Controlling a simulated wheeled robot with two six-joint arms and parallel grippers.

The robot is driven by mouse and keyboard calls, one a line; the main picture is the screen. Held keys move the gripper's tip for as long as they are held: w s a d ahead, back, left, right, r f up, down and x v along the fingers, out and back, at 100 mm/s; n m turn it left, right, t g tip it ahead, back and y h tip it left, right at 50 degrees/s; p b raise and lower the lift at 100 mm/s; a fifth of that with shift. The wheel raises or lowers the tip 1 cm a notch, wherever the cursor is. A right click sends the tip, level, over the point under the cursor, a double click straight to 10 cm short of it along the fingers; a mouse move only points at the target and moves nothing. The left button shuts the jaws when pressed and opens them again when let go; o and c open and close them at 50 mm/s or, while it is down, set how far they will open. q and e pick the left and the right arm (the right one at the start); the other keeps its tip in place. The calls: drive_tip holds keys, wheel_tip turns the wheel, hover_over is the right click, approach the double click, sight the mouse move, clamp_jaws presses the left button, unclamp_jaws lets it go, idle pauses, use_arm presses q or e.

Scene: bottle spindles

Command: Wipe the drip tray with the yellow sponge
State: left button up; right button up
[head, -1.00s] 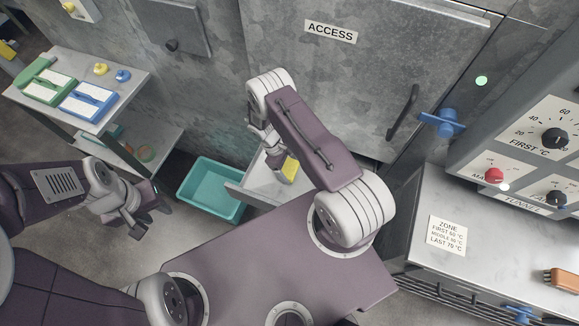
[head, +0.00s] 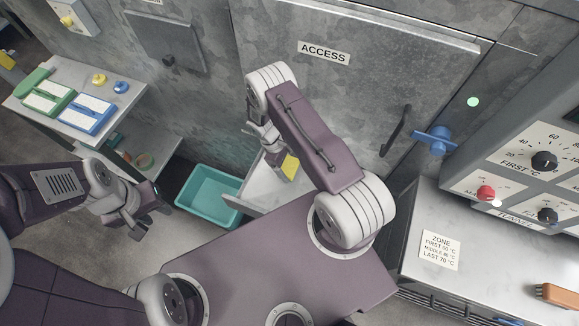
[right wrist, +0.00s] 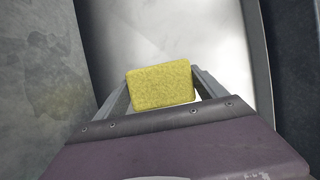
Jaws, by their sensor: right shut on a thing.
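The yellow sponge (head: 290,167) is held in my right gripper (head: 286,163), below the raised arm. It shows whole in the right wrist view (right wrist: 161,86), between the two fingers of the gripper (right wrist: 163,88), which are shut on its sides. The pale drip tray (head: 256,192) lies under and around the sponge, partly hidden by my right arm; in the right wrist view its smooth pale surface (right wrist: 180,38) lies beyond the sponge. I cannot tell whether the sponge touches it. My left gripper (head: 152,222) is empty, its fingers apart, over the floor at left.
A teal bin (head: 207,194) stands on the floor left of the tray. A grey wall with an access door (head: 350,100) rises behind. A blue handle (head: 434,139) sticks out at right, above a counter (head: 490,250). A shelf cart (head: 120,101) stands at far left.

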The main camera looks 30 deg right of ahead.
drive_tip(key=shift+r+p, duration=0.5)
drive_tip(key=shift+r, duration=0.45)
drive_tip(key=shift+r+p, duration=0.4)
drive_tip(key=shift+r, duration=0.3)
drive_tip(key=shift+f, duration=0.1)
